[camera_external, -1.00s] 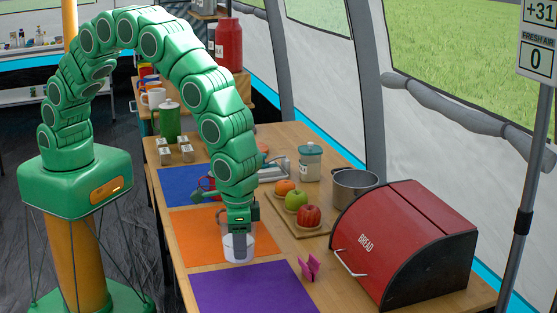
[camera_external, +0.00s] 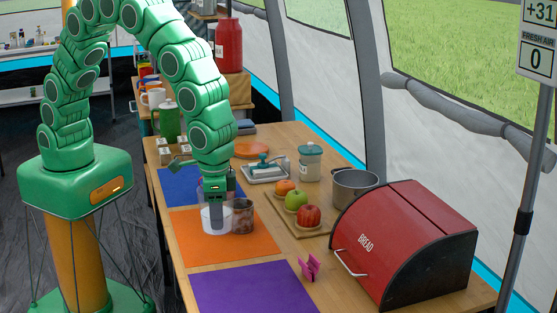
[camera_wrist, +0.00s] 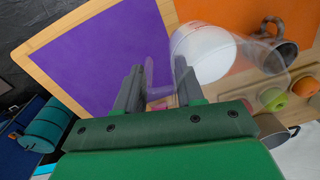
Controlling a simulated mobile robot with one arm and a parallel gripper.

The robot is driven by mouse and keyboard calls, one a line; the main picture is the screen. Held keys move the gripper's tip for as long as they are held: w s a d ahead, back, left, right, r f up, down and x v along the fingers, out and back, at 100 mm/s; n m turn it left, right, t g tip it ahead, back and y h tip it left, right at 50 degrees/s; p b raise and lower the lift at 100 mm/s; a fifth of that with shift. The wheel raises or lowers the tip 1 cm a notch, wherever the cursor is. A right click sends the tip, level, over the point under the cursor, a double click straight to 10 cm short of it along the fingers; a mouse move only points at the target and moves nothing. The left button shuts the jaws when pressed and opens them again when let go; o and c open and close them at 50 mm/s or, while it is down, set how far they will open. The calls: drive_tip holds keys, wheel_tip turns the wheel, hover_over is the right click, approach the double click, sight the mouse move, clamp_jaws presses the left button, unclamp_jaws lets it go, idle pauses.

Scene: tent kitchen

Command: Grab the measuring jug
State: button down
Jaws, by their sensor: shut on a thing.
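The measuring jug (camera_external: 210,221) is clear, with white contents showing low inside. In the camera_external view it shows in front of the orange mat (camera_external: 195,250); its exact height above the table is hard to judge. My gripper (camera_external: 217,222) points down at the jug. In the wrist view, the jug (camera_wrist: 205,55) is right of the fingers, and its clear handle (camera_wrist: 154,70) passes between them. My gripper (camera_wrist: 160,85) is shut on this handle. The external arm and fingers hide part of the jug.
A grey-brown mug (camera_external: 243,216) stands close to the right of the jug. The purple mat (camera_external: 250,290) is bare. Fruit on a board (camera_external: 308,228), a pink item (camera_external: 309,267) and the red bread bin (camera_external: 400,245) are further right.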

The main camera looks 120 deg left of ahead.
drive_tip(key=s+r, duration=0.3)
drive_tip(key=s, duration=0.3)
drive_tip(key=shift+s+a, duration=0.25)
drive_tip(key=shift+a, duration=0.15)
drive_tip(key=shift+s, duration=0.1)
idle(1.8)
idle(1.4)
